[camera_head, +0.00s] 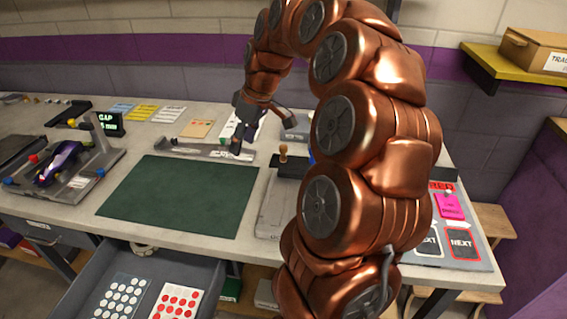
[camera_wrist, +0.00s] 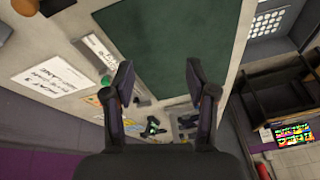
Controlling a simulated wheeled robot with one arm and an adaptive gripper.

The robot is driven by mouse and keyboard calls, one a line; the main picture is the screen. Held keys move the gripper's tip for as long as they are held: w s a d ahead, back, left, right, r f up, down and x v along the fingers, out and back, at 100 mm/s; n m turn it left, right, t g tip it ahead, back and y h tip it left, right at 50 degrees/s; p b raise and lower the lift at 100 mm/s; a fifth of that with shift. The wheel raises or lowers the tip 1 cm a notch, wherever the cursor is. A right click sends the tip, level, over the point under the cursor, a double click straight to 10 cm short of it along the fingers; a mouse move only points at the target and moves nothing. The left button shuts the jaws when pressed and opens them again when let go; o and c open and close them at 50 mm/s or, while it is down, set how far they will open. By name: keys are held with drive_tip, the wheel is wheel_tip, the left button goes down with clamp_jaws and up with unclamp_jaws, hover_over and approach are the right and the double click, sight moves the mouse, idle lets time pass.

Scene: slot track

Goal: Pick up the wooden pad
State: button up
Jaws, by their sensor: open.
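A small tan, flat piece that looks like the wooden pad (camera_head: 197,128) lies on the bench behind the green mat in the head view, left of my gripper (camera_head: 262,124). I cannot tell for sure that it is wood. A brown wooden-looking knob (camera_head: 283,153) stands on a dark block in front of my gripper. In the wrist view the brown knob (camera_wrist: 25,6) shows at the top left corner. My gripper (camera_wrist: 158,74) is open, with nothing between its fingers, and hangs above the bench near the mat's back edge.
The green mat (camera_head: 180,195) is clear. A grey labelled bar (camera_head: 205,150) lies behind it. A purple car (camera_head: 58,163) on a fixture stands at the left. An open drawer (camera_head: 75,296) juts out in front. Signs lie at the right.

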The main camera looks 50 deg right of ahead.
drive_tip(key=t+h+b, duration=0.1)
drive_tip(key=b, duration=0.1)
hover_over(284, 146)
drive_tip(key=s+d, duration=0.1)
drive_tip(key=s, duration=0.1)
wheel_tip(284, 146, down, 5)
drive_tip(key=shift+p+x, duration=0.8)
drive_tip(key=shift+x, duration=2.95)
drive_tip(key=shift+r, duration=0.1)
clamp_jaws()
